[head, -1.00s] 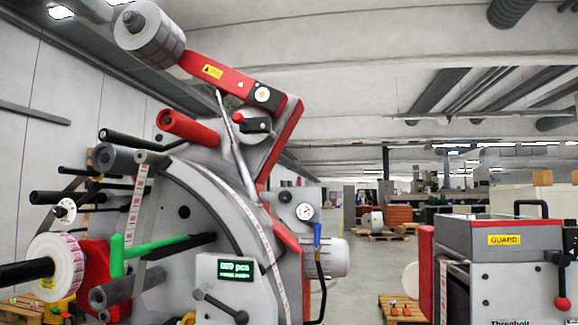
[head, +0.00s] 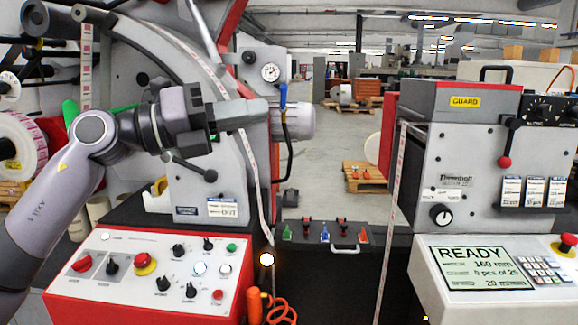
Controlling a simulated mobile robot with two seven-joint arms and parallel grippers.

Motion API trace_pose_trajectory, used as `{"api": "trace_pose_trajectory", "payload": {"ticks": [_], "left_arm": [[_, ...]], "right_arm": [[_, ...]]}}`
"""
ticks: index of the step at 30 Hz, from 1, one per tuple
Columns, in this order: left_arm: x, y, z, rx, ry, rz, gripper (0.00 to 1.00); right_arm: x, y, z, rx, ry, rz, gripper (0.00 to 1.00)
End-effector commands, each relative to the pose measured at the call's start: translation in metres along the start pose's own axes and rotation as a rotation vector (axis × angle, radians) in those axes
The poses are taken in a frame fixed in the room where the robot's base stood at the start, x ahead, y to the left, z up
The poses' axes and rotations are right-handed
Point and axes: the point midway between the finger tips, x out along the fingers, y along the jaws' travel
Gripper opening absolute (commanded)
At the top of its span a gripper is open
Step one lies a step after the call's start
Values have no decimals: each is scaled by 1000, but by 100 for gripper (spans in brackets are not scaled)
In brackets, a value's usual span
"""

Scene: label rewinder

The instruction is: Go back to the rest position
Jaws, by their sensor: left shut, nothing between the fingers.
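My left arm comes in from the left. Its gripper (head: 250,113) points right and is shut and empty, in front of the label rewinder (head: 180,45) at the left. It overlaps the pale label web (head: 248,150) in the picture; I cannot tell whether they touch. The arm hides part of the rewinder's face, including where its green display was. My right gripper is not in view.
Below the arm is a control panel (head: 130,268) with knobs and buttons. An orange coiled hose (head: 280,310) hangs beside it. At the right stand the guard unit (head: 470,140) and a panel reading READY (head: 485,268). Open floor (head: 330,170) shows between the machines.

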Motion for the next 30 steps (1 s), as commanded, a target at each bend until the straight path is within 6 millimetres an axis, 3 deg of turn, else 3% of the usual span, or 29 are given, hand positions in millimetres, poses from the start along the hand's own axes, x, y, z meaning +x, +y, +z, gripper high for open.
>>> {"api": "trace_pose_trajectory", "payload": {"ticks": [3, 11, 20, 26, 30], "left_arm": [[-1, 26, -26, -179, -63, -96, 0], [-22, 84, -70, -573, -271, -241, 0], [-70, 168, -136, -1043, -589, -282, 0], [-114, 226, -203, -1351, -831, -233, 0], [-149, 259, -263, -1560, -1007, -164, 0]], "right_arm": [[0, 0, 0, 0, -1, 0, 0], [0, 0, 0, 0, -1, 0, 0], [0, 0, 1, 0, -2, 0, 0], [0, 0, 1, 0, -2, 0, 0], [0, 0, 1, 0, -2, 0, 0]]}}
